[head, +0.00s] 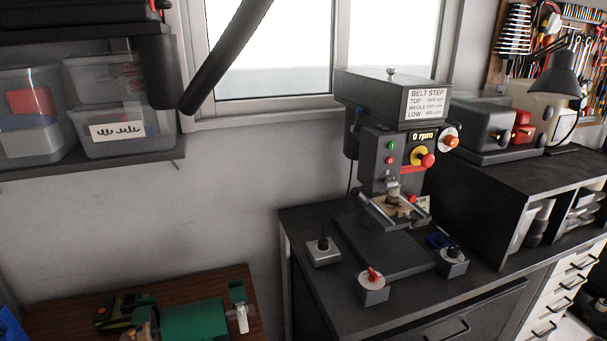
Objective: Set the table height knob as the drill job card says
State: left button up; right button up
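A grey drill press (385,105) stands on the dark bench below the window. I cannot tell which knob is the table height knob. A small white card (423,203) shows partly behind the drill table (393,208); its text is unreadable. Neither of my grippers is in view.
A belt step sign (427,103) is on the drill head. A grey box with a black switch (323,252) stands left of the base. A dark shelf unit (530,190) stands at the right.

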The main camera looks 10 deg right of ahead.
aim_at(453, 250)
jog(key=z, duration=1.6)
